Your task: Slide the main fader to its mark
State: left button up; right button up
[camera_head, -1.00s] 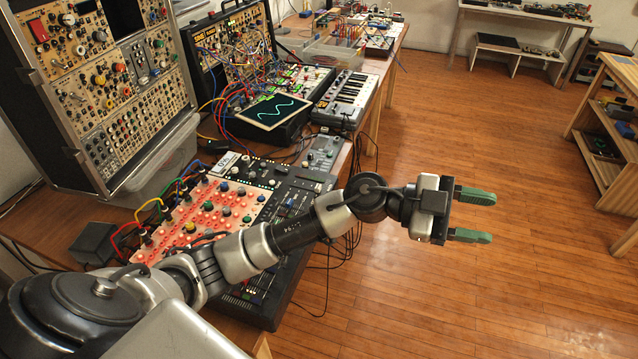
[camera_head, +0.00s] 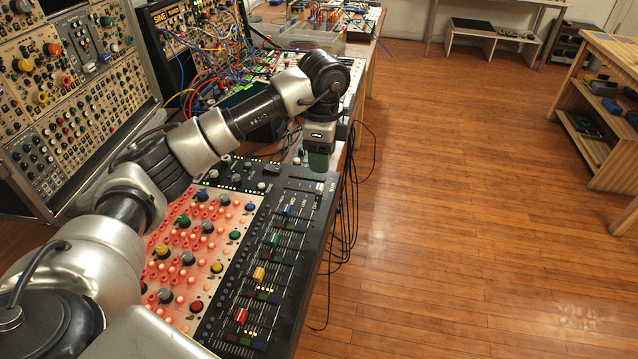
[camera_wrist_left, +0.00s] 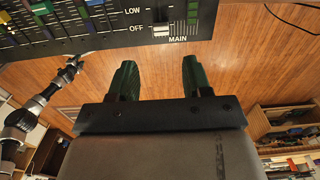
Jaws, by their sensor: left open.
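The mixer console (camera_head: 285,225) lies on the bench with several coloured faders. In the left wrist view its edge shows the main fader (camera_wrist_left: 161,30), a white cap beside the printed word MAIN and level with OFF. A LOW label stands further along the slot; the rest of the scale is cut off. The white cap also shows at the console's far right corner in the head view (camera_head: 320,187). My left gripper (camera_head: 318,161) points down just beyond that corner. Its green fingers (camera_wrist_left: 158,68) are open and empty, apart from the fader.
A panel of red-lit knobs (camera_head: 190,245) adjoins the faders. Synth racks (camera_head: 70,100) and patch cables (camera_head: 195,85) stand behind my arm. Black cables (camera_head: 348,210) hang off the bench edge. The wooden floor to the right is clear.

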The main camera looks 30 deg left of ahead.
pick_arm(q)
send_over(321, 186)
notch_tip(321, 186, down, 4)
jog(key=shift+f, duration=0.1)
notch_tip(321, 186, down, 3)
jog(key=shift+s+d+f, duration=0.1)
jog(key=shift+f, duration=0.6)
pick_arm(e)
jog(key=shift+s+a, duration=0.15)
jog(key=shift+a, duration=0.1)
jog(key=shift+d, duration=0.1)
pick_arm(q)
grip_shut()
pick_arm(e)
jog(key=shift+d, duration=0.35)
